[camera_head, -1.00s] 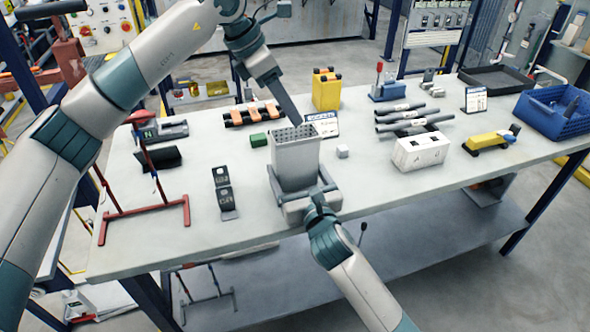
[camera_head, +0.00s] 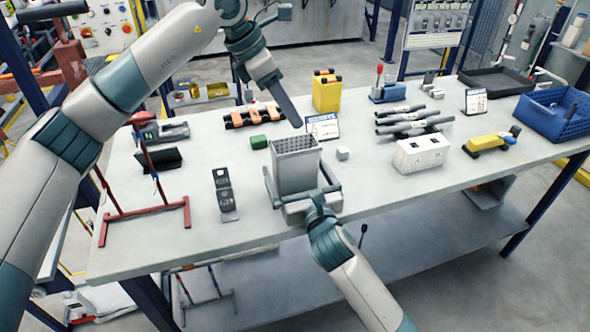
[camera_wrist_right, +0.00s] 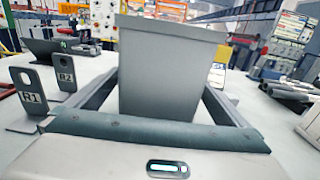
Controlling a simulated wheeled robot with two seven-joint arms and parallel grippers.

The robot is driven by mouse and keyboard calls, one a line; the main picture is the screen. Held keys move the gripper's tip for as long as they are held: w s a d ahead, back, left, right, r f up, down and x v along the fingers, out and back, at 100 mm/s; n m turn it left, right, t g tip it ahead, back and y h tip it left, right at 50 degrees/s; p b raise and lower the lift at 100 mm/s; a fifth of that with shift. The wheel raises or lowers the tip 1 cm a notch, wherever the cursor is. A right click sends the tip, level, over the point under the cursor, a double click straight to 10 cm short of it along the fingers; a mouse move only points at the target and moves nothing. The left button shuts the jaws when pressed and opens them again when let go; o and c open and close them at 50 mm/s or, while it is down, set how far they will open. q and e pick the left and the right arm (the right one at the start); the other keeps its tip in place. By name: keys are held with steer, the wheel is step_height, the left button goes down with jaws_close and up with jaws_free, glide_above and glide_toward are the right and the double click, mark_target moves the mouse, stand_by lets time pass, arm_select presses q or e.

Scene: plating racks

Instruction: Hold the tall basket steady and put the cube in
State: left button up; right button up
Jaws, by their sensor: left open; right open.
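The tall basket (camera_head: 297,174) is a grey upright box with a grid-like top, near the front edge of the table. My right gripper (camera_head: 296,182) is open, its fingers on either side of the basket; the right wrist view shows the basket wall (camera_wrist_right: 170,75) between them, with gaps at both sides. A small green block (camera_head: 258,142) lies behind the basket to the left, and a small white cube (camera_head: 342,153) lies to its right. My left gripper (camera_head: 297,123) is open, pointing down just behind the basket's top, with nothing visible in it.
A red frame stand (camera_head: 145,212) and black tags (camera_head: 224,190) stand left of the basket. A white box (camera_head: 421,153), grey rods (camera_head: 410,120) and a yellow container (camera_head: 326,92) are right and behind. The table (camera_head: 400,187) is clear at front right.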

steer(key=v, duration=1.2)
stand_by(0.5)
